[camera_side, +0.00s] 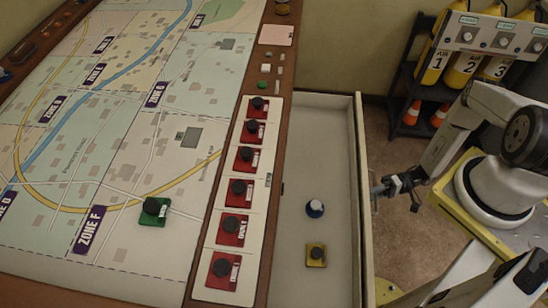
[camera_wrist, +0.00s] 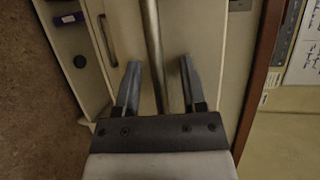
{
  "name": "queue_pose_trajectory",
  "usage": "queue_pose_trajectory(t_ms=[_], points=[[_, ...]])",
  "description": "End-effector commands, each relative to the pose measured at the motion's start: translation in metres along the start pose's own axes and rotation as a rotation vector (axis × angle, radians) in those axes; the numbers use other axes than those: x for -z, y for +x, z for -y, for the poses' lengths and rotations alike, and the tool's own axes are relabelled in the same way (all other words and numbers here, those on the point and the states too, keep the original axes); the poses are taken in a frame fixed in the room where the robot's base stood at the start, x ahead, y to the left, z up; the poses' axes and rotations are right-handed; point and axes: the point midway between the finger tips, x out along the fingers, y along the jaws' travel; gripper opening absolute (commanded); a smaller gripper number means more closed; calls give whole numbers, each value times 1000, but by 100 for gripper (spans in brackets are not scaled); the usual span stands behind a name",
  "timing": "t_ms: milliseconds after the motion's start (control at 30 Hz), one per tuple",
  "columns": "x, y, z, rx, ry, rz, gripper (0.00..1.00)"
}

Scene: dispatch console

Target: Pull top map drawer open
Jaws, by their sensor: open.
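The drawer (camera_side: 360,130) stands pulled out from the right side of the map table in the side view. A bar handle (camera_wrist: 108,40) shows left of the fingers. I cannot tell whether the fingers touch anything.
The map table (camera_side: 274,150) has red blocks with black knobs (camera_side: 245,158) along its right edge and a green one (camera_side: 153,210) on the map. A rack with yellow cylinders (camera_side: 465,68) and orange cones (camera_side: 412,112) stands at the back right. Floor shows beyond the drawer front.

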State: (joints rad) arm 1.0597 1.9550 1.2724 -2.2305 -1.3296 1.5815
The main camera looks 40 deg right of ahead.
Motion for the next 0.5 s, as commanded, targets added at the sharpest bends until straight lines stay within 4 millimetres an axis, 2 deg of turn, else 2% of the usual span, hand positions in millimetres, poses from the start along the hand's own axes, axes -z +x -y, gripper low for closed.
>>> queue_pose_trajectory(t_ms=[167, 267, 500], points=[[6, -2, 0, -14, -3, -13, 53], [17, -8, 1, -41, -11, -36, 53], [66, -32, 9, -156, -40, -148, 53]])
